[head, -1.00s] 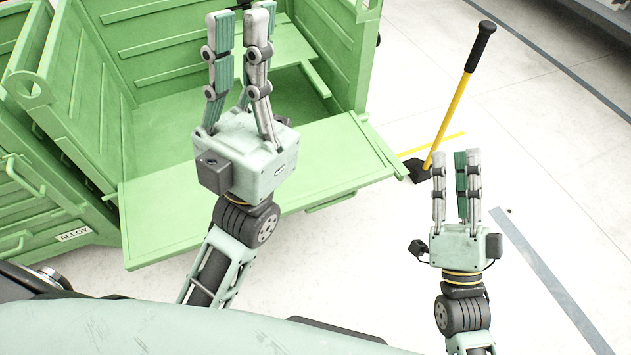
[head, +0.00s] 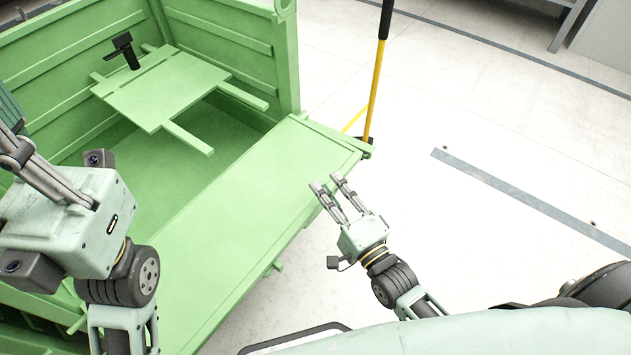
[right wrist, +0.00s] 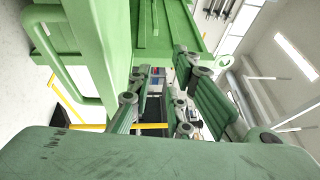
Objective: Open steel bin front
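The green steel bin (head: 225,45) fills the left of the head view. Its front panel (head: 265,200) is swung down and sticks outward, roughly flat, leaving the front side open. My right gripper (head: 328,184) is just off the panel's outer edge, near its right end, with fingers apart and nothing between them. In the right wrist view, the right fingers (right wrist: 157,105) frame a gap, with green bin parts (right wrist: 90,50) close beside them. My left gripper (head: 8,140) is at the left edge, over the bin; its fingertips are partly cut off.
A green board (head: 165,90) with a black fitting (head: 125,48) sits inside the bin. A yellow-handled tool (head: 375,90) stands by the bin's right corner. Grey-striped floor (head: 480,110) to the right is clear.

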